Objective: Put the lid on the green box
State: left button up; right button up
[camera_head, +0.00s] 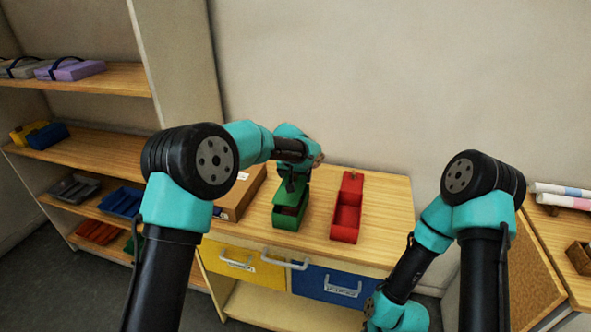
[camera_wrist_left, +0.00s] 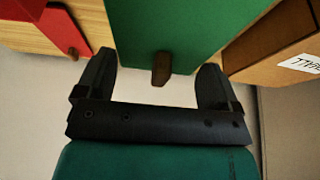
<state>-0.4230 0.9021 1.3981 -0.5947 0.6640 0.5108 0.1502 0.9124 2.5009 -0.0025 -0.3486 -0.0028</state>
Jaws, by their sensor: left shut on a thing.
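The green box (camera_head: 287,222) stands on the wooden top, with its dark inside showing at the near end. Its green lid (camera_wrist_left: 185,30), with a small brown knob, fills the upper middle of the left wrist view. In the head view the lid is over the far part of the box, partly hidden by my left arm; I cannot tell whether it rests on the rim.
A red box (camera_head: 345,224), part-covered by a red lid with a knob, stands right of the green box. A brown carton (camera_head: 240,195) is close on the left. The wooden top (camera_head: 388,200) is clear at the right. Yellow and blue drawers (camera_head: 340,287) are below.

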aim_at(296, 181)
pick_arm(q)
jog(key=shift+f, duration=1.05)
jog(key=shift+f, duration=0.65)
dwell(1.4)
jog(key=o, duration=0.7)
jog(key=shift+r, duration=0.15)
jog(key=shift+r, duration=3.35)
